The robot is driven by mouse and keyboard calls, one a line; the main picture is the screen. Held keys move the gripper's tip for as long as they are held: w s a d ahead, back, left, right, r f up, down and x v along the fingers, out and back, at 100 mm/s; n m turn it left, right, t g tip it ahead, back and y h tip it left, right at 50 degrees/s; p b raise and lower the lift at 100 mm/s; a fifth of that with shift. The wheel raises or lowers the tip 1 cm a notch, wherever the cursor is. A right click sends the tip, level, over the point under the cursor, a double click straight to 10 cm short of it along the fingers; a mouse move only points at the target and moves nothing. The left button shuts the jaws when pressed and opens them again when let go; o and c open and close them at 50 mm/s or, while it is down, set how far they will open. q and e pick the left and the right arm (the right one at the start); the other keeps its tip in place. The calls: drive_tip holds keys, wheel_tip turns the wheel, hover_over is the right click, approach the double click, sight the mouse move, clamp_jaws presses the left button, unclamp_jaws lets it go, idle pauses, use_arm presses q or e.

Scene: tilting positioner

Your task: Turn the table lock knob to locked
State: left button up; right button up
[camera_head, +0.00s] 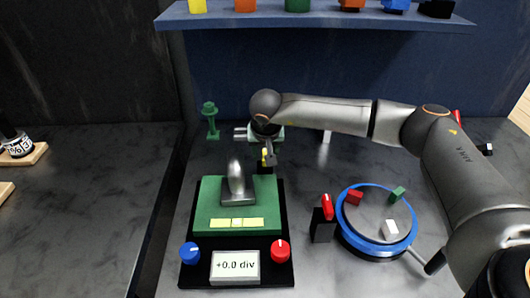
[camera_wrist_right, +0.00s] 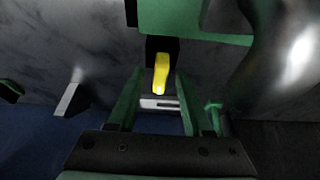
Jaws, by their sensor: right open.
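A yellow knob (camera_wrist_right: 160,75), apparently the table lock knob, sits on a black block at the back of the tilting positioner (camera_head: 207,220). It shows partly in the head view (camera_head: 266,154), behind the green table. A pale plate with dark marks lies beside it in the wrist view; I cannot read them. My right gripper (camera_wrist_right: 158,88) is open, its green fingers on either side of the yellow knob with gaps visible. In the head view the right gripper (camera_head: 268,145) is above and behind the positioner, partly hiding the knob. My left gripper is not in view.
The positioner carries a grey metal part (camera_head: 238,188), a blue knob (camera_head: 189,253), a red knob (camera_head: 280,251) and a display (camera_head: 235,266) reading +0.0 div. A blue-rimmed turntable (camera_head: 345,222) and a red-topped black switch (camera_head: 324,225) stand right. A green post (camera_head: 210,118) stands behind.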

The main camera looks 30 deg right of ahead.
drive_tip(key=shift+c, duration=0.2)
clamp_jaws()
idle(0.4)
